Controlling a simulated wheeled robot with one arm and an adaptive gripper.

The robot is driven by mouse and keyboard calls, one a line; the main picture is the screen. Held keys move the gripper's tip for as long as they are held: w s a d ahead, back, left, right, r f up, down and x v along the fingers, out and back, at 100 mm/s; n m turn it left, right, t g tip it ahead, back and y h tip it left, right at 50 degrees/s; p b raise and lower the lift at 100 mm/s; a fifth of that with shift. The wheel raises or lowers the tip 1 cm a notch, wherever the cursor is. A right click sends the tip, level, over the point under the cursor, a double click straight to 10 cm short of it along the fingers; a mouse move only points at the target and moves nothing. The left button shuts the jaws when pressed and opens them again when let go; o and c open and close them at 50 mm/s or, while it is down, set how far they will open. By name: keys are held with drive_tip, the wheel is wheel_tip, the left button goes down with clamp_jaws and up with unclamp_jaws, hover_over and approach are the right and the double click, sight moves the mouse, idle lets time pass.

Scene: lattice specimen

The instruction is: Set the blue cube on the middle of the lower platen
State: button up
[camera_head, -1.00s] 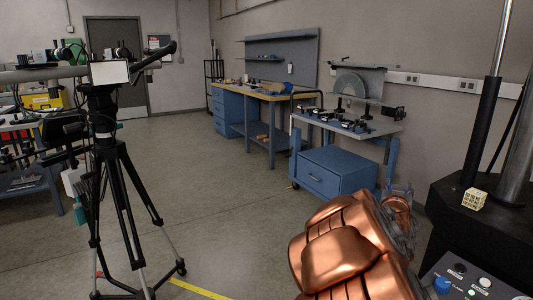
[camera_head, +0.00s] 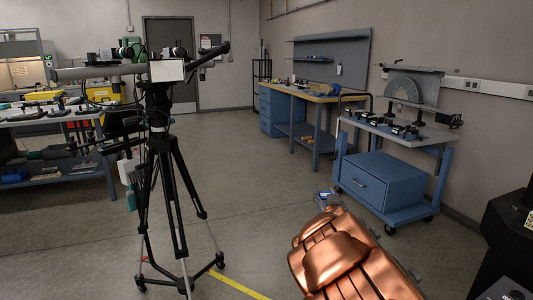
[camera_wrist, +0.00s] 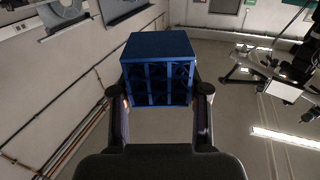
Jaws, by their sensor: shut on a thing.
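The blue cube (camera_wrist: 158,70) is an open lattice block with a solid top face. It fills the upper middle of the wrist view. My gripper (camera_wrist: 161,97) is shut on it, with one finger against each side. In the head view my copper-coloured arm reaches up from the bottom, and my gripper (camera_head: 324,194) shows only small at its far end, partly hidden. The cube cannot be clearly made out there. The lower platen is not in view.
A black machine (camera_head: 510,235) is cut off at the right edge, with a cream lattice block (camera_head: 529,222) on it. A tripod (camera_head: 175,170) stands left. A blue cart (camera_head: 385,185) and a workbench (camera_head: 300,95) are behind. Open floor lies between.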

sight(325, 193)
wheel_tip(325, 193, up, 15)
drive_tip(key=p, duration=1.4)
